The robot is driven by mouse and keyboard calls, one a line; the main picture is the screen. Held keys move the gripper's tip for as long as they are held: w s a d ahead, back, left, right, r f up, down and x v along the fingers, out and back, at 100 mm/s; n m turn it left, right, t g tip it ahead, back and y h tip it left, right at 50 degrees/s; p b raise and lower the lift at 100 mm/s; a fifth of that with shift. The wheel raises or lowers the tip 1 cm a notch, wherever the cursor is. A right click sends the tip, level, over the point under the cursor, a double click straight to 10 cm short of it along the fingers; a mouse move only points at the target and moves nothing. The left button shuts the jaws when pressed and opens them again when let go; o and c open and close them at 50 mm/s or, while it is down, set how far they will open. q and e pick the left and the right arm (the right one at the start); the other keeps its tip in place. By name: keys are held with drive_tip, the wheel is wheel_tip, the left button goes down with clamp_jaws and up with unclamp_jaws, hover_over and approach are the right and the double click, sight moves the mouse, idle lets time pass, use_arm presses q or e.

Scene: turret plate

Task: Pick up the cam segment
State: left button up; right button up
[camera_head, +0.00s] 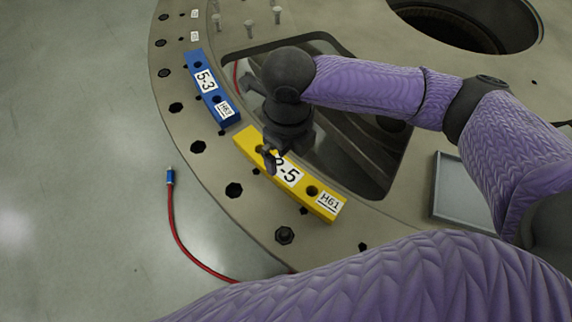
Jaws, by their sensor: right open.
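A yellow curved cam segment (322,203) lies on the turret plate's rim, with a partly covered label ending in "-5" and a tag "H61". A blue segment (205,78) labelled "5-3" and tagged "H63" lies further up the rim. My right gripper (270,160) is over the upper left part of the yellow segment, by one of its holes. It is open and hides part of the label. I cannot tell whether its fingers touch the segment. My left gripper is not in view.
The turret plate (265,234) has several bolt holes and a large opening under my right arm. Pegs (249,28) stand at the top. A red cable (178,235) with a blue end lies on the floor at left. A grey tray (437,192) is at right.

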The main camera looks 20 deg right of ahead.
sight(285, 169)
drive_tip(key=f, duration=0.2)
drive_tip(key=f+b, duration=0.1)
drive_tip(key=f, duration=0.1)
drive_tip(key=f+b, duration=0.1)
drive_tip(key=f, duration=0.2)
drive_tip(key=shift+w+a, duration=0.1)
drive_tip(key=shift+a, duration=0.15)
drive_tip(key=shift+r, duration=0.1)
drive_tip(key=shift+c, duration=0.4)
clamp_jaws()
